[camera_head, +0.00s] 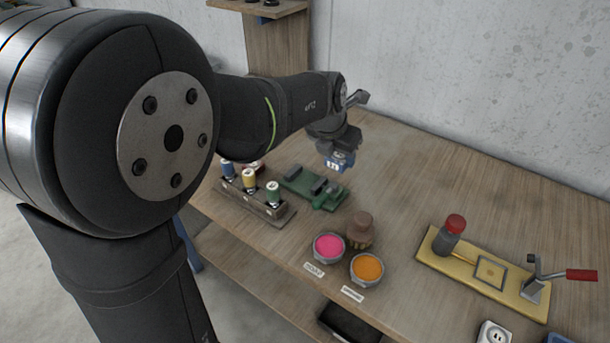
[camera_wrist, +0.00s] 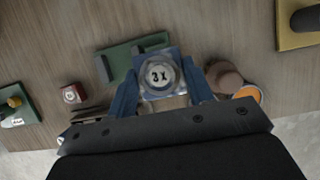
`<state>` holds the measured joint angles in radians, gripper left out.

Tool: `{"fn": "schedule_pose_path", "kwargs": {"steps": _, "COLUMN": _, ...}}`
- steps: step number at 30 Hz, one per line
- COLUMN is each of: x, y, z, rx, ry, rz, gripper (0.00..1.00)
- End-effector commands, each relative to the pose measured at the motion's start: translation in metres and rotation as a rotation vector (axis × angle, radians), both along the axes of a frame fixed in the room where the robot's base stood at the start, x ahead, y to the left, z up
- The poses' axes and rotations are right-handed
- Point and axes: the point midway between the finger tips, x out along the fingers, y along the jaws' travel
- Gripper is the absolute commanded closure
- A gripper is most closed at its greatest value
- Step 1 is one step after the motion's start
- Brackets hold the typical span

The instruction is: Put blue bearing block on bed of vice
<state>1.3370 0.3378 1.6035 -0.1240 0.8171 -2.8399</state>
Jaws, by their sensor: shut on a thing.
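The blue bearing block (camera_head: 338,160) is held in my gripper (camera_head: 340,150) above the table, near the back of the green vice (camera_head: 300,181). The green vice (camera_wrist: 122,62) lies below and partly behind the block in that view. Its bed is partly hidden by the block there. In the head view the vice has dark jaws and lies flat on the table, with the block apart from it.
A wooden rack with several spools (camera_head: 249,180) stands left of the vice. A pink bowl (camera_head: 328,247), an orange bowl (camera_head: 367,268) and a brown pot (camera_head: 360,230) stand in front of it. A yellow board (camera_head: 460,268) with a red-handled clamp lies right. The back of the table is clear.

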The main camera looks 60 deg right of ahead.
Motion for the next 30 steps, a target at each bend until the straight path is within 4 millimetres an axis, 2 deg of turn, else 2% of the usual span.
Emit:
{"fn": "schedule_pose_path", "kwargs": {"steps": 9, "x": 0.073, "y": -0.009, "z": -0.044, "rx": 0.003, "ry": 0.001, "rz": 0.006, "gripper": 0.89}}
{"fn": "schedule_pose_path", "kwargs": {"steps": 15, "x": 0.101, "y": -0.014, "z": -0.061, "rx": 0.001, "ry": 0.000, "rz": 0.003, "gripper": 0.89}}
{"fn": "schedule_pose_path", "kwargs": {"steps": 20, "x": 0.106, "y": -0.014, "z": -0.067, "rx": 0.001, "ry": 0.000, "rz": 0.000, "gripper": 0.89}}
{"fn": "schedule_pose_path", "kwargs": {"steps": 27, "x": 0.105, "y": -0.014, "z": -0.100, "rx": 0.002, "ry": 0.001, "rz": -0.002, "gripper": 0.89}}
{"fn": "schedule_pose_path", "kwargs": {"steps": 30, "x": 0.106, "y": -0.015, "z": -0.104, "rx": -0.001, "ry": 0.000, "rz": -0.001, "gripper": 0.89}}
